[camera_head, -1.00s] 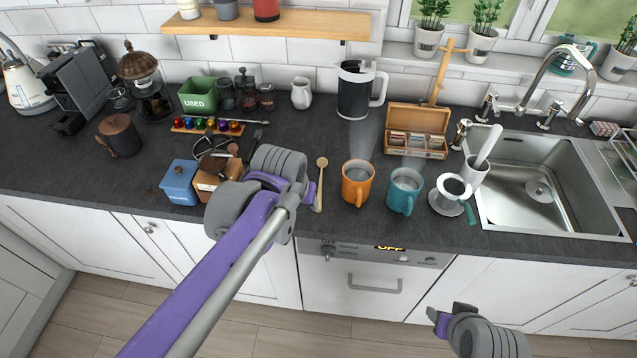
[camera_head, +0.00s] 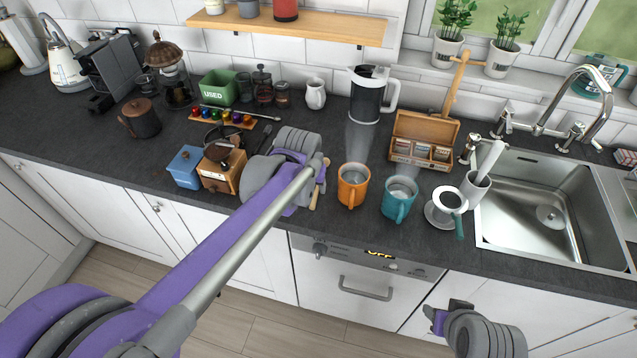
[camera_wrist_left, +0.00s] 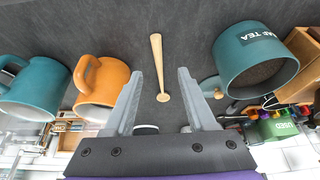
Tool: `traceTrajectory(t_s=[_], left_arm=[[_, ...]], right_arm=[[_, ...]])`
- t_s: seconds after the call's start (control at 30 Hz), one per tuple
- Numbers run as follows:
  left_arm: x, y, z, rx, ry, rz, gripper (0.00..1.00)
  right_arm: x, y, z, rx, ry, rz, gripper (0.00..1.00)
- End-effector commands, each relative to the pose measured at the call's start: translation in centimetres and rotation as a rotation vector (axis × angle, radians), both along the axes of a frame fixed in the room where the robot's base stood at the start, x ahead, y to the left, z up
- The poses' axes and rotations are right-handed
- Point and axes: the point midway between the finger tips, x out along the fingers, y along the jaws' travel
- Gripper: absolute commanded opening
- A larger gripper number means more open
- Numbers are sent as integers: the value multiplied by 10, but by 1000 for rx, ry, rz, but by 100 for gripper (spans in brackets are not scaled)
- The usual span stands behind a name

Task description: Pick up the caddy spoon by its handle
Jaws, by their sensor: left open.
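The caddy spoon (camera_wrist_left: 156,55) is pale wood and lies flat on the dark worktop. In the left wrist view its round bowl is between my open left fingers (camera_wrist_left: 160,74) and its handle points away past the fingertips. The fingers look apart from it. In the head view my left gripper (camera_head: 319,172) is over the spoon and hides most of it; a bit of the handle (camera_head: 314,199) shows below. My right gripper (camera_head: 440,313) hangs in front of the cabinets, its jaw opening unclear.
An orange mug (camera_head: 352,188) and a teal mug (camera_head: 399,200) stand right of the spoon. A teal tea tin (camera_wrist_left: 240,60) is close on the other side. A wooden grinder (camera_head: 218,172) stands to the left. The worktop's front edge is near.

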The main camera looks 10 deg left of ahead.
Motion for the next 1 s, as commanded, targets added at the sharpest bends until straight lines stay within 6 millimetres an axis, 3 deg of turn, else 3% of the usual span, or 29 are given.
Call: traceTrajectory(t_s=[0.17, 0.5, 0.77, 1.0], left_arm=[[4, 0, -12, 0, 0, 0, 56], [15, -1, -56, 0, 0, 0, 56], [17, -1, -59, 0, 0, 0, 56], [16, -1, -58, 0, 0, 0, 17]], right_arm=[[0, 0, 0, 0, 0, 0, 50], [0, 0, 0, 0, 0, 0, 50], [0, 0, 0, 0, 0, 0, 50], [0, 0, 0, 0, 0, 0, 50]])
